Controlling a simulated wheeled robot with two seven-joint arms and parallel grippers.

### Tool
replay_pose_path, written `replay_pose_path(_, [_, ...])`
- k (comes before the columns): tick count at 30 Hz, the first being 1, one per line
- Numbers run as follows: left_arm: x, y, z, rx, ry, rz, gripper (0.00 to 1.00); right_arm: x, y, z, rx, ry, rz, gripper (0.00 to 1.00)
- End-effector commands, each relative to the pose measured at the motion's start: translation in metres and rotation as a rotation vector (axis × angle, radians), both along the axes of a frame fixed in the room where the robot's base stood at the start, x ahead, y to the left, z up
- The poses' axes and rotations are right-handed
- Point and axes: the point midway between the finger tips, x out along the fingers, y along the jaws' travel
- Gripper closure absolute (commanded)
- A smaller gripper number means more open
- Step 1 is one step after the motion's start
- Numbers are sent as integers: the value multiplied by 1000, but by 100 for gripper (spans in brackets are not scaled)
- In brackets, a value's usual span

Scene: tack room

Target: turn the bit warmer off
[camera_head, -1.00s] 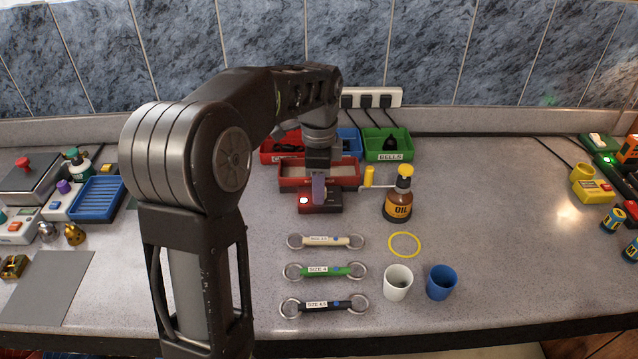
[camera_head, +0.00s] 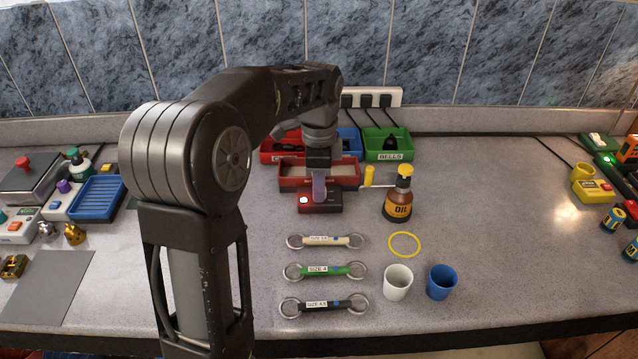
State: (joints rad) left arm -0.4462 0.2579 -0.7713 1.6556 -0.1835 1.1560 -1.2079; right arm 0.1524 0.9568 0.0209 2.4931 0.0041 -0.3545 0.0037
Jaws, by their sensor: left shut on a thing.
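The bit warmer appears to be the red tray (camera_head: 347,182) with a small red control box (camera_head: 335,207) at its front, in the middle of the counter. A lamp (camera_head: 304,199) on the left of the control box glows red-white. My left gripper (camera_head: 319,199) reaches down from above onto the control box. It is shut on a small part there, seemingly the warmer's switch or knob, which the fingers mostly hide. My right gripper is not in view.
An oil bottle (camera_head: 398,199) and a yellow-handled tool (camera_head: 368,176) stand close on the right. Several bits, such as the green one (camera_head: 345,271), lie in front, with a white cup (camera_head: 397,284) and a blue cup (camera_head: 441,283).

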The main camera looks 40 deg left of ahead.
Motion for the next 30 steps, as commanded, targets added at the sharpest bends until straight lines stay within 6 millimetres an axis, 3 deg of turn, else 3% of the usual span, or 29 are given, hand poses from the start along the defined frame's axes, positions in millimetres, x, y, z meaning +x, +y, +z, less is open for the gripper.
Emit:
replay_pose_path(11, [0,0,2,1,-1,171,100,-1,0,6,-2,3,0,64])
replay_pose_path(30, [1,-1,2,1,-3,749,100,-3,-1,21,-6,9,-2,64])
